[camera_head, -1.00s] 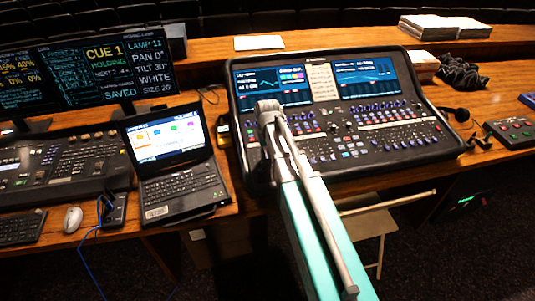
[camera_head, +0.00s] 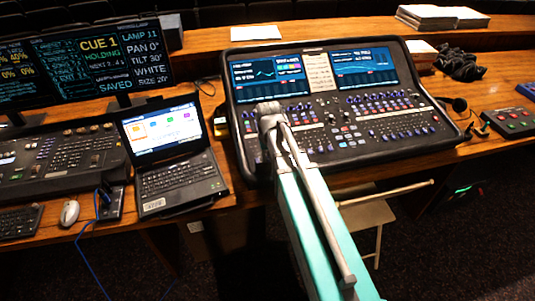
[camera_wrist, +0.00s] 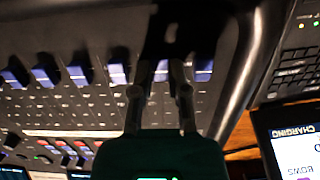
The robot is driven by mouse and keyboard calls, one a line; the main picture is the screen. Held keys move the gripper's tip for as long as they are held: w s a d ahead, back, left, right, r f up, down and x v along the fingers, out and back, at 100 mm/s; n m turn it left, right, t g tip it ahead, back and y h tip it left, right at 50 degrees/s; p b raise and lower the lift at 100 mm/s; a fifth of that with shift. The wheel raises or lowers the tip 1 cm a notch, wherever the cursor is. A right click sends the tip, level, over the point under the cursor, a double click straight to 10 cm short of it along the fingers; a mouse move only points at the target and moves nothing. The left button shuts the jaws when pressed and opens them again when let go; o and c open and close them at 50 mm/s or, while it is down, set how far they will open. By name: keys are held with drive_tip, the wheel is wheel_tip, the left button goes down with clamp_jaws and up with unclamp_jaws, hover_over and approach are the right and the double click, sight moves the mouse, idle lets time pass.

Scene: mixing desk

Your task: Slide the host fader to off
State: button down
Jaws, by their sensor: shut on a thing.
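The mixing desk (camera_head: 437,120) stands in the middle of the head view, with two lit screens and rows of small blue fader caps. My gripper (camera_wrist: 160,75) is over the desk's left end, seen in the wrist view with its two fingers close on either side of one fader cap (camera_wrist: 161,68). It is shut on that cap, which stands in line with other blue-and-white caps (camera_wrist: 80,72). I cannot read any label, so I cannot tell which fader is the host one. In the head view my arm hides the fingertips and this cap.
A laptop (camera_head: 168,132) stands close at the left of the desk. A lighting console (camera_head: 60,165) and a mouse (camera_head: 69,213) lie further left.

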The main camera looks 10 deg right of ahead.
drive_tip(key=shift+s, duration=0.2)
drive_tip(key=c, duration=0.6)
unclamp_jaws()
